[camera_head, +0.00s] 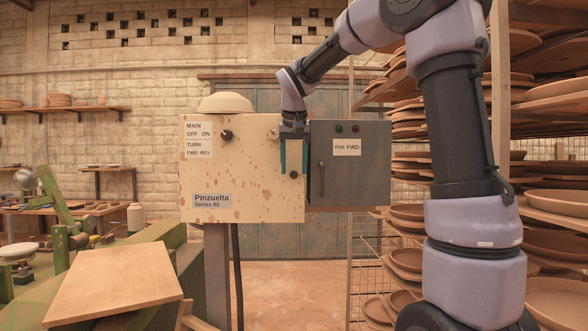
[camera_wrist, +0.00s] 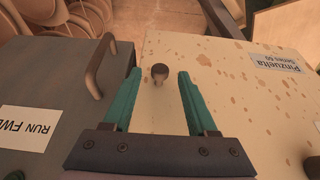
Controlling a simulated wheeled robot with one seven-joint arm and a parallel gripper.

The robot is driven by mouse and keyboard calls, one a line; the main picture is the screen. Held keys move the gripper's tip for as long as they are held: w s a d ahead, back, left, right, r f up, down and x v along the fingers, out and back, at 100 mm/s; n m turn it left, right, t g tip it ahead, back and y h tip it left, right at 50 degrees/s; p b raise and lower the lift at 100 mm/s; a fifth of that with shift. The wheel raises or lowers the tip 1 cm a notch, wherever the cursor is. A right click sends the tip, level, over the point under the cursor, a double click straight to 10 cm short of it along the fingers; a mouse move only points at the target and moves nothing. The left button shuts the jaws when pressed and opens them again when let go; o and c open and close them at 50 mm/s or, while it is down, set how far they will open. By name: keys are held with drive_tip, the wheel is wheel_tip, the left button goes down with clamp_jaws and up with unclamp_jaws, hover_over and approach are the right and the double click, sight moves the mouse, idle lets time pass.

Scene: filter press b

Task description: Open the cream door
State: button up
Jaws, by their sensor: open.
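The cream door (camera_head: 245,182) is a stained panel with the name plate "Pinzuelta Series 60", and it looks shut. It also shows in the wrist view (camera_wrist: 240,105). A small dark round knob (camera_head: 294,175) sits near its right edge. My gripper (camera_head: 294,171) points down in front of that edge with its teal fingers apart. In the wrist view the knob (camera_wrist: 160,72) stands between the two fingertips of my gripper (camera_wrist: 159,74), with a visible gap on each side. I cannot tell how deep the fingers reach around it.
A grey box (camera_head: 365,180) with a bar handle (camera_head: 322,178) and a "RUN FWD" label adjoins the door's right edge. A black switch (camera_head: 226,135) sits on the cream front. A bowl (camera_head: 226,103) rests on top. Racks of plates (camera_head: 560,200) stand right; a wooden board (camera_head: 113,282) lies front left.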

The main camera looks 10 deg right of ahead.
drive_tip(key=shift+w+f, duration=0.15)
drive_tip(key=shift+f, duration=0.3)
drive_tip(key=shift+c, duration=0.3)
clamp_jaws()
idle(0.9)
